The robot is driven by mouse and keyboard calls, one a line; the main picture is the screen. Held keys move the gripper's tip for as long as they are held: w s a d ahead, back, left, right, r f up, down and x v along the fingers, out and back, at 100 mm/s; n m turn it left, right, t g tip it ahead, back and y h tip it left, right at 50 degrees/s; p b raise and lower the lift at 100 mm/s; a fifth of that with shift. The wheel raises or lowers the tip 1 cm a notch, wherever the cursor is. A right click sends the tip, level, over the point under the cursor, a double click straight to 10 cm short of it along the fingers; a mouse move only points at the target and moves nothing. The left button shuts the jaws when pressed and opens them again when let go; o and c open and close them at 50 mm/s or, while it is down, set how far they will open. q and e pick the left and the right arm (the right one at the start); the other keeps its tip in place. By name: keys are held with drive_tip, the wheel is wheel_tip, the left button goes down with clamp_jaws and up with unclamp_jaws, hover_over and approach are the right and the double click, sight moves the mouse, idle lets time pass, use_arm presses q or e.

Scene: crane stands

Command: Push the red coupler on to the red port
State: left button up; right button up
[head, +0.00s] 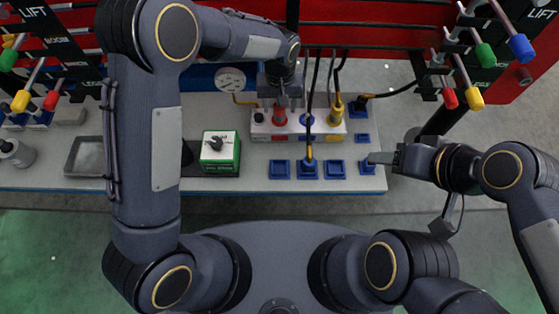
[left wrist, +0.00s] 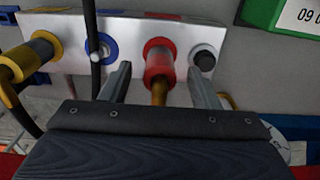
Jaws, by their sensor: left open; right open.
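The red coupler (left wrist: 158,70) shows in the left wrist view as a red cylinder with a gold-coloured end, lined up with the red port (left wrist: 160,48) on the pale block. I cannot tell how far it is seated. My left gripper (left wrist: 160,85) is open, with one finger on each side of the coupler; contact is unclear. In the head view my left gripper (head: 282,101) hangs over the block (head: 263,129) at the red port (head: 280,118) and partly hides it. My right gripper (head: 374,158) is open and empty by a blue holder at the bench's right end.
A yellow fitting (head: 336,112) with a hose and a blue port (left wrist: 102,47) sit beside the red one. Hoses hang close by. Blue holders (head: 279,169) line the bench front; one holds a yellow-ended hose (head: 309,152). A green box (head: 220,160) stands left. Lever racks flank the bench.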

use_arm(q)
drive_tip(key=shift+r+p, duration=1.5)
drive_tip(key=shift+r, duration=1)
wheel_tip(320, 180, up, 8)
drive_tip(key=b, duration=0.1)
drive_tip(key=shift+f, duration=0.15)
drive_tip(key=s+a+r+h, duration=0.2)
drive_tip(key=s+a+r, duration=0.3)
drive_tip(key=a, duration=0.5)
drive_tip(key=s+a+r+n+t+h, duration=0.1)
drive_tip(key=s+a+r+t+h, duration=0.2)
drive_tip(key=s+a, duration=0.75)
drive_tip(key=s+f+t+y, duration=0.1)
drive_tip(key=s+t, duration=0.1)
drive_tip(key=s, duration=0.7)
drive_tip(key=shift+s+f+n+t, duration=0.25)
drive_tip(key=shift+s+n+t, duration=0.05)
drive_tip(key=shift+s, duration=0.1)
